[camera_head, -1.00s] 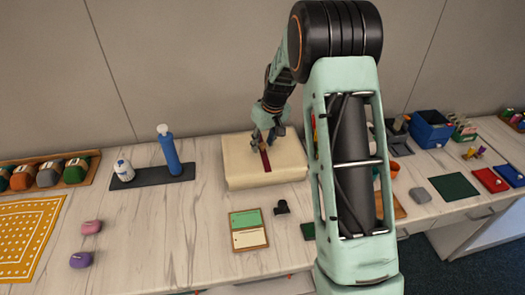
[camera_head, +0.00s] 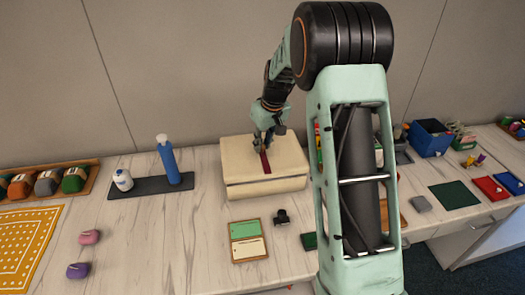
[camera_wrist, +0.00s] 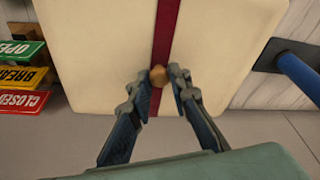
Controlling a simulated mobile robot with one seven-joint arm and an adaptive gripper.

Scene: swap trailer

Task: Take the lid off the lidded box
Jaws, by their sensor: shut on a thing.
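The lidded box (camera_head: 236,190) is cream and stands on the counter near the wall. Its flat cream lid (camera_head: 240,158) has a dark red stripe and a small tan knob (camera_wrist: 158,76). My gripper (camera_head: 264,148) is over the lid, pointing down. In the wrist view its two fingertips (camera_wrist: 164,84) are shut on the knob, one on each side. In the head view a line shows along the front between lid and box, and the lid looks slightly raised. The inside of the box is hidden.
A green-and-cream panel (camera_head: 247,241) and a small black object (camera_head: 281,216) lie in front. Coloured signs (camera_wrist: 22,75) show in the wrist view.

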